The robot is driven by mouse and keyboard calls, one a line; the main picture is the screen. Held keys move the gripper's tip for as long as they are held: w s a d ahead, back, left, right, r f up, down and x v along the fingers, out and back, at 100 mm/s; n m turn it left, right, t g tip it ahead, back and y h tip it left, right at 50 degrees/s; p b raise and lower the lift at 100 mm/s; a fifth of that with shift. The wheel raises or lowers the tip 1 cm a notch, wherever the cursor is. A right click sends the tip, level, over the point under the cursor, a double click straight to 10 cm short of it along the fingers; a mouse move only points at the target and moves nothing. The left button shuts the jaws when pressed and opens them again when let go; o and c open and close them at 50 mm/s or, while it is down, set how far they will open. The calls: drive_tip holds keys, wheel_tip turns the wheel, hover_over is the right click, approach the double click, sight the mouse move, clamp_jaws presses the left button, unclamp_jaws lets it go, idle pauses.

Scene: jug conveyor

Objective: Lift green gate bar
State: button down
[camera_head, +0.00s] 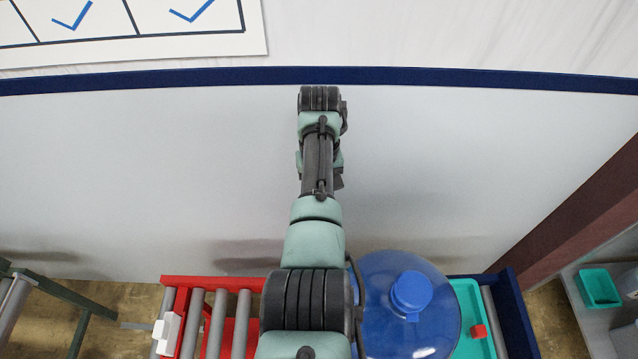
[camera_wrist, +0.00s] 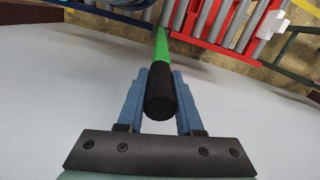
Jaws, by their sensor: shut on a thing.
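The green gate bar (camera_wrist: 161,48) shows in the wrist view, with a black grip (camera_wrist: 160,95) at its near end. My gripper (camera_wrist: 165,78) has its two blue fingers shut on the black grip, one on each side. The green part runs away from me towards the roller conveyor at the top of the picture. In the head view my own arm hides the bar, and the gripper cannot be made out there.
A blue jug (camera_head: 385,325) with a blue cap (camera_head: 411,290) stands right of my arm, by a teal tray (camera_head: 467,300) with a red block (camera_head: 479,331). A red-framed roller conveyor (camera_head: 212,282) lies left. A plain wall (camera_head: 150,180) is ahead; a teal bin (camera_head: 598,287) is far right.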

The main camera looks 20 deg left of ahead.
drive_tip(key=shift+w, duration=0.2)
drive_tip(key=shift+f, duration=0.1)
drive_tip(key=c, duration=0.6)
unclamp_jaws()
drive_tip(key=r, duration=0.8)
drive_tip(key=w+r, duration=0.1)
drive_tip(key=r, duration=0.2)
drive_tip(key=shift+a+r+b, duration=0.15)
drive_tip(key=shift+r+b, duration=0.15)
drive_tip(key=shift+r, duration=0.1)
drive_tip(key=shift+r+p, duration=0.5)
drive_tip(key=shift+r, duration=0.1)
